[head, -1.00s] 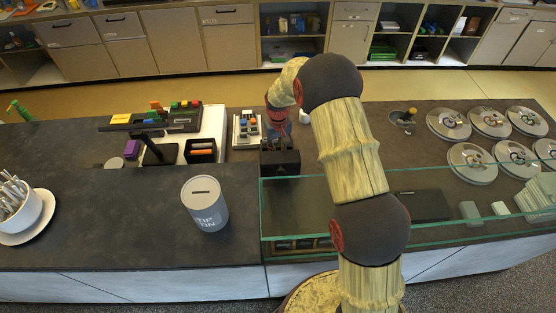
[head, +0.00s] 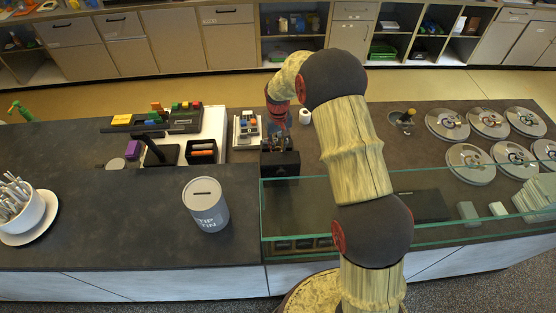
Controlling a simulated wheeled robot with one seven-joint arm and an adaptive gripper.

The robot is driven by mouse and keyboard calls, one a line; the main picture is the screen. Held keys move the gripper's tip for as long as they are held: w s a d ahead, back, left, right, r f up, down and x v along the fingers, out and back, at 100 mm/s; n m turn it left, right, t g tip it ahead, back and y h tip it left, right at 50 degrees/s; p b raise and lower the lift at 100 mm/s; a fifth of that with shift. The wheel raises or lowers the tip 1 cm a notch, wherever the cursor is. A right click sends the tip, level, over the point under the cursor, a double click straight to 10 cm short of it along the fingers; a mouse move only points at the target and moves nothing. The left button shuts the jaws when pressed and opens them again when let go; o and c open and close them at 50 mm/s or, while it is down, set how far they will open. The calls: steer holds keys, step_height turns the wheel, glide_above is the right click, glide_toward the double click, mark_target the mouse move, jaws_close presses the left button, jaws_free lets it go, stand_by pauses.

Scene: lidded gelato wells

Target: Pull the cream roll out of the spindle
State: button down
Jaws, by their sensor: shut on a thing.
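My gripper (head: 277,138) is small in the head view, pointing down at the top of a black box (head: 281,165) on the counter, behind the glass guard. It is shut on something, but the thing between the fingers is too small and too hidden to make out. I cannot tell whether the fingers touch the box. A small whitish cylinder (head: 305,117) stands just right of the gripper, apart from it and close to my arm. I cannot tell for sure which thing is the cream roll or the spindle.
A small keypad-like device (head: 247,129) lies left of the gripper. A black bin with orange pieces (head: 202,151) is further left. A grey tip tin (head: 205,204) stands in front. The glass guard (head: 420,216) runs along the front right. Round well lids (head: 470,164) lie at right.

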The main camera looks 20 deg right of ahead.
step_height(320, 180, up, 4)
steer(key=shift+r+p, duration=0.1)
steer(key=shift+p, duration=0.65)
